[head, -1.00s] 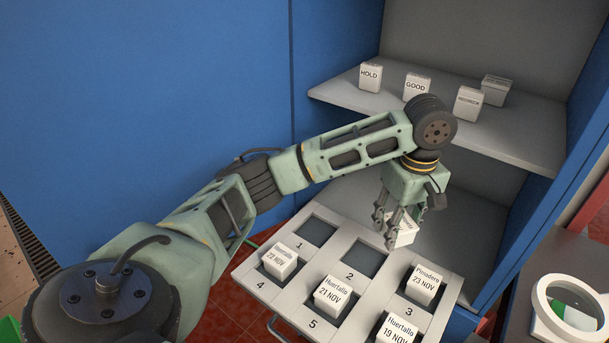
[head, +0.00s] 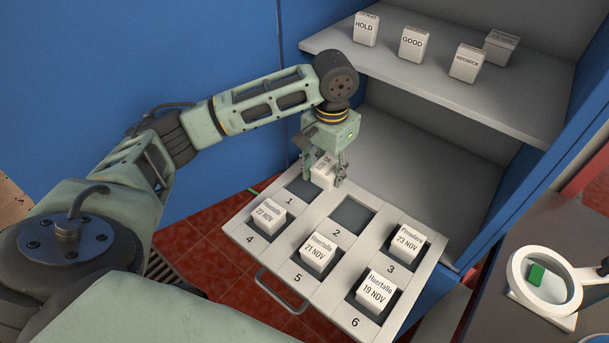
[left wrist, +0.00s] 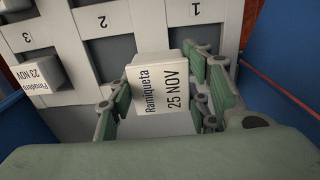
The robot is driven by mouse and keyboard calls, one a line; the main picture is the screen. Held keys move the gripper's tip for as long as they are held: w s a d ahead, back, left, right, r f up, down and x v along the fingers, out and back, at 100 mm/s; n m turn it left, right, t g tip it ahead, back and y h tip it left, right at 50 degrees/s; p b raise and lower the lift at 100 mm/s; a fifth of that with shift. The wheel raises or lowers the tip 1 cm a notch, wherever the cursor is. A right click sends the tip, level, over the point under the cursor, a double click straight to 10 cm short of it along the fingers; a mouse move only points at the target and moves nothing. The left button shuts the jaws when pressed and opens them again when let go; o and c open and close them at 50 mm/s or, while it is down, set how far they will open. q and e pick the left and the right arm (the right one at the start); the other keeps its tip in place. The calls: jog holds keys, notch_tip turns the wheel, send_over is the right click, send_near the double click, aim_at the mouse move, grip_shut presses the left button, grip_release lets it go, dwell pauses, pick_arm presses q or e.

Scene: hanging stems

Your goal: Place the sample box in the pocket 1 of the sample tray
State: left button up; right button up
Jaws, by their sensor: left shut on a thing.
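In the head view the sample box (head: 323,171) is partly hidden by the fingers and hangs over the far edge of the sample tray (head: 290,262), near pocket 1. Pocket 1 (head: 303,191) is a dark empty recess at the tray's far left, partly covered by the gripper. Pocket 1 also shows in the left wrist view (left wrist: 191,15). My right gripper is not in view.
Pocket 2 (head: 351,215) is empty. Boxes stand in pocket 3 (head: 408,242), pocket 4 (head: 268,213), pocket 5 (head: 318,251) and pocket 6 (head: 375,289). Several boxes stand on the shelf (head: 420,75) above. A magnifier (head: 545,279) is at right.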

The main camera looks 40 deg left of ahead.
pick_arm(q)
jog(key=a+f, duration=0.2)
jog(key=a, duration=0.1)
jog(key=a+f+p, duration=0.1)
jog(key=a, duration=0.1)
jog(key=shift+w+a, duration=0.25)
jog(key=shift+w, duration=0.05)
jog(key=shift+a+f, duration=0.4)
jog(key=shift+f+p, duration=0.55)
jog(key=shift+f, duration=1.45)
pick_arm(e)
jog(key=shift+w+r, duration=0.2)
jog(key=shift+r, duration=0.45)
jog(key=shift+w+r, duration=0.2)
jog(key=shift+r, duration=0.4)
pick_arm(q)
jog(key=o, duration=1.2)
jog(key=shift+f, duration=0.1)
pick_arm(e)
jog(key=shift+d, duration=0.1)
pick_arm(q)
notch_tip(320, 180, up, 12)
jog(key=b, duration=0.1)
jog(key=shift+b, duration=0.35)
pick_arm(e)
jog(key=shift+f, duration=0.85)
